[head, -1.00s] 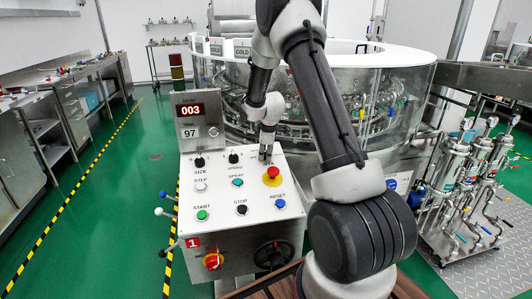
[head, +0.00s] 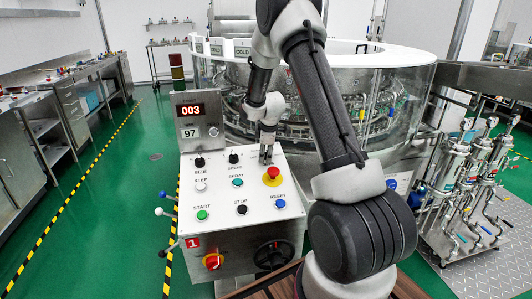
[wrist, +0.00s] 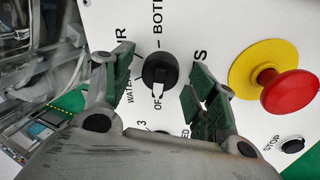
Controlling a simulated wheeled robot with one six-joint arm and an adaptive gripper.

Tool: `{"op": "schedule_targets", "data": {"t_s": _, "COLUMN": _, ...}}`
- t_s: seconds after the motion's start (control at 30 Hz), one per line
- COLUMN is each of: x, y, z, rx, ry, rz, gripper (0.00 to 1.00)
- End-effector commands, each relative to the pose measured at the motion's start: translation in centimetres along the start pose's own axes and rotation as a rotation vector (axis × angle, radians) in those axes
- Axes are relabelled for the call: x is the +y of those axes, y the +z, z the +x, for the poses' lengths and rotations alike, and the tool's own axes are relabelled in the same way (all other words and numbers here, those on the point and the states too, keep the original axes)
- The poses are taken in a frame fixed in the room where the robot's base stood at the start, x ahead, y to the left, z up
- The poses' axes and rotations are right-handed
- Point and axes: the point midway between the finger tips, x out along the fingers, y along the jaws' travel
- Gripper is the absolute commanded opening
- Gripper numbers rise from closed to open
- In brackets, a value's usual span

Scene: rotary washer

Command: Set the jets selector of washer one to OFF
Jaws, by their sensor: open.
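The jets selector (wrist: 160,72) is a round black knob on the white panel, seen in the wrist view. Its labels around it include WATER, AIR, BOTH and OFF. A white mark on the knob points down in the picture, toward the partly hidden OFF label (wrist: 157,104). My gripper (wrist: 158,76) is open, its green-padded fingers on either side of the knob, with visible gaps. In the head view my gripper (head: 266,153) is over the top right of washer one's control panel (head: 220,222) and hides the selector.
A red emergency button on a yellow disc (wrist: 285,90) stands close to the right finger; it also shows in the head view (head: 272,174). Black SIZE (head: 199,161) and SPEED (head: 234,158) knobs are to the left. The glass-walled washer (head: 400,110) is behind.

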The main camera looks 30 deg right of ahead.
Motion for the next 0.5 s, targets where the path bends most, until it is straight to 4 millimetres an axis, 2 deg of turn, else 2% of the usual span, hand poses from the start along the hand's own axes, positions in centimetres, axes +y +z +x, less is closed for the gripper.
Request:
{"op": "schedule_targets", "data": {"t_s": 0.13, "x": 0.0, "y": 0.0, "z": -0.2, "rx": 0.000, "ry": 0.000, "rz": 0.001, "gripper": 0.57}}
{"op": "schedule_targets", "data": {"t_s": 0.23, "x": 0.1, "y": 0.0, "z": -1.2, "rx": 0.000, "ry": 0.001, "rz": 0.001, "gripper": 0.57}}
{"op": "schedule_targets", "data": {"t_s": 0.5, "x": 0.1, "y": 0.0, "z": -7.0, "rx": 0.002, "ry": 0.004, "rz": 0.001, "gripper": 0.57}}
